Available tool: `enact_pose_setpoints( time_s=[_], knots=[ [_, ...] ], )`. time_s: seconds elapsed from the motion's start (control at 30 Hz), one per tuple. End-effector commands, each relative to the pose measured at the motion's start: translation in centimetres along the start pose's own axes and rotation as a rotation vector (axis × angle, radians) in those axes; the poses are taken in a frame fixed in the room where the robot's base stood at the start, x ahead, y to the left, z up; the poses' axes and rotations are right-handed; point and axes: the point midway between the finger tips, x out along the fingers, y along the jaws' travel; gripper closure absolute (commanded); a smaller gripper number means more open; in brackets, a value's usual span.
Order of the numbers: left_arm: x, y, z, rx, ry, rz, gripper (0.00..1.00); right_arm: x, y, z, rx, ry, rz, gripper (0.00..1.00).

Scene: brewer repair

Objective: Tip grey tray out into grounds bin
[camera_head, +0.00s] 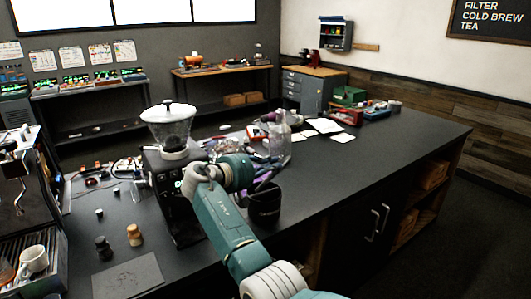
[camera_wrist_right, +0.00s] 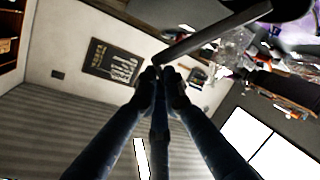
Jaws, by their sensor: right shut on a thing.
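My right arm reaches up from the bottom in the head view, and its gripper (camera_head: 262,167) is above the black bin, partly hidden by my wrist. In the right wrist view the fingers of my right gripper (camera_wrist_right: 158,76) are shut on one end of a flat grey bar-like piece, which looks like the grey tray (camera_wrist_right: 215,34) seen edge-on. Its contents cannot be seen. The black grounds bin (camera_head: 264,207) stands on the dark counter, just below my right gripper. The tray is not clear in the head view. My left gripper is not in view.
A grinder with a clear hopper (camera_head: 169,126) stands close left of my arm. A clear jug (camera_head: 279,146) and clutter lie behind the bin. Two small tampers (camera_head: 134,235) and a mat (camera_head: 128,277) are at front left. The counter right of the bin is clear.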

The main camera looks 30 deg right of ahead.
Motion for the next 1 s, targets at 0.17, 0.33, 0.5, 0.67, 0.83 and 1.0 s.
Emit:
enact_pose_setpoints(
  time_s=[0.17, 0.33, 0.5, 0.67, 0.83, 1.0],
  knots=[
    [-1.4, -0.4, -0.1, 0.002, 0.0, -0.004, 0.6, 0.8, 0.7, 2.0, 0.189, 0.001, -0.074, 1.0],
    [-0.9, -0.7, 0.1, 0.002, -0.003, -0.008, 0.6, 1.6, 0.9, 4.0, 0.378, 0.003, -0.149, 1.0],
    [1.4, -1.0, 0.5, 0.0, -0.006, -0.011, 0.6, 2.2, 0.8, 5.6, 0.604, 0.007, -0.238, 1.0],
    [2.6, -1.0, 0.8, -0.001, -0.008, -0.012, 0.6, 2.5, 1.0, 6.3, 0.755, 0.007, -0.301, 1.0],
    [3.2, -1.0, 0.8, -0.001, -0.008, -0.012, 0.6, 2.6, 1.3, 6.5, 0.839, 0.009, -0.335, 1.0],
    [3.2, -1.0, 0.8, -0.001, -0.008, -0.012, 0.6, 2.6, 1.4, 6.5, 0.86, 0.009, -0.343, 1.0]
  ],
)
